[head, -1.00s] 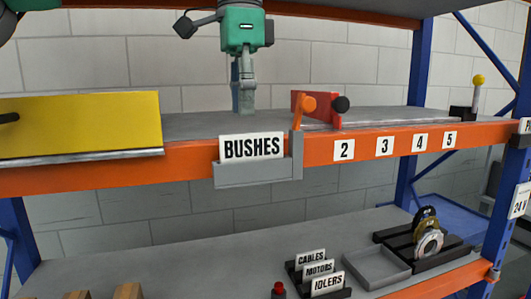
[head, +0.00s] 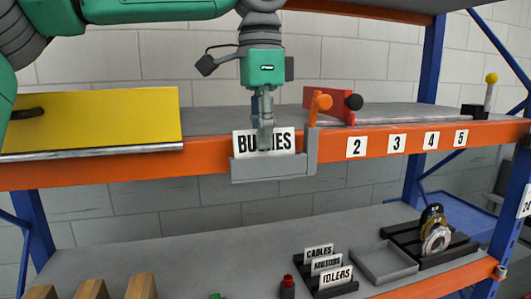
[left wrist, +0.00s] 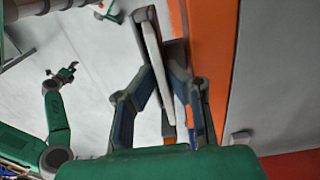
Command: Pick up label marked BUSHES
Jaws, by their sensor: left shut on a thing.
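The white label marked BUSHES (head: 283,140) stands upright in the grey holder (head: 270,170) on the orange shelf beam. My left gripper (head: 265,142) comes down over the label from above and covers its middle letters. In the left wrist view the label shows edge-on as a thin white card (left wrist: 159,70) between the fingers. My left gripper (left wrist: 162,55) is shut on it there. A second green arm, seemingly mine, shows small at the left of the wrist view, with its dark gripper (left wrist: 62,72) too small to read.
A yellow panel (head: 95,120) is at the left. Number plates line the beam to the right. On the lower shelf are a rack of labels (head: 325,280) and a grey tray (head: 383,264).

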